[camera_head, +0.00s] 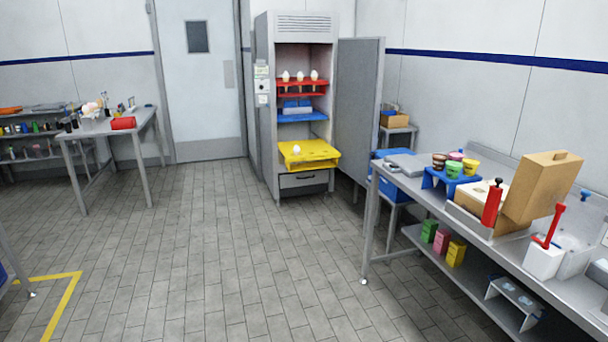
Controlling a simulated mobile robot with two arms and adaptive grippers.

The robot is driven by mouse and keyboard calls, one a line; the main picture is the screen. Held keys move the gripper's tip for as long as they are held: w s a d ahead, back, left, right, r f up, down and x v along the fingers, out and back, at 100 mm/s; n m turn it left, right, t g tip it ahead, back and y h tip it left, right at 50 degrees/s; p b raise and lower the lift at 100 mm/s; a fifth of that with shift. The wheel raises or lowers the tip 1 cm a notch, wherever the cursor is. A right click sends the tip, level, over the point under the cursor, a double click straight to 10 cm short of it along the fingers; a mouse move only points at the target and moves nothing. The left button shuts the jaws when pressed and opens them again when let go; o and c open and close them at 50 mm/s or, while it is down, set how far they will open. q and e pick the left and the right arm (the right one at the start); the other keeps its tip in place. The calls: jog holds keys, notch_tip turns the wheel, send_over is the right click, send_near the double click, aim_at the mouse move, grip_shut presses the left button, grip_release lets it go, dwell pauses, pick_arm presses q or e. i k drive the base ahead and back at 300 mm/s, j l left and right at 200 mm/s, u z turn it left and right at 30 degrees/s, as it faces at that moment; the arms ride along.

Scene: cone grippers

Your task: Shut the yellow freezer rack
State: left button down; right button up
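The yellow freezer rack (310,162) is in the upright freezer (263,120) at the back middle. It sticks out past the front of the cabinet, with a small white cone-like item (296,150) on it. The freezer door (358,110) stands open to the right. Above the yellow rack are a blue rack (302,117) with grey-blue items and a red rack (302,93) holding several white-topped cones. Neither of my grippers is in view.
A steel counter (405,185) with cups and a cardboard box runs along the right. The tiled floor (220,240) before the freezer is clear.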

aim_at(314, 149)
jog(key=i, duration=3.7)
jog(key=i+j+z, duration=0.15)
jog(key=i, duration=1.5)
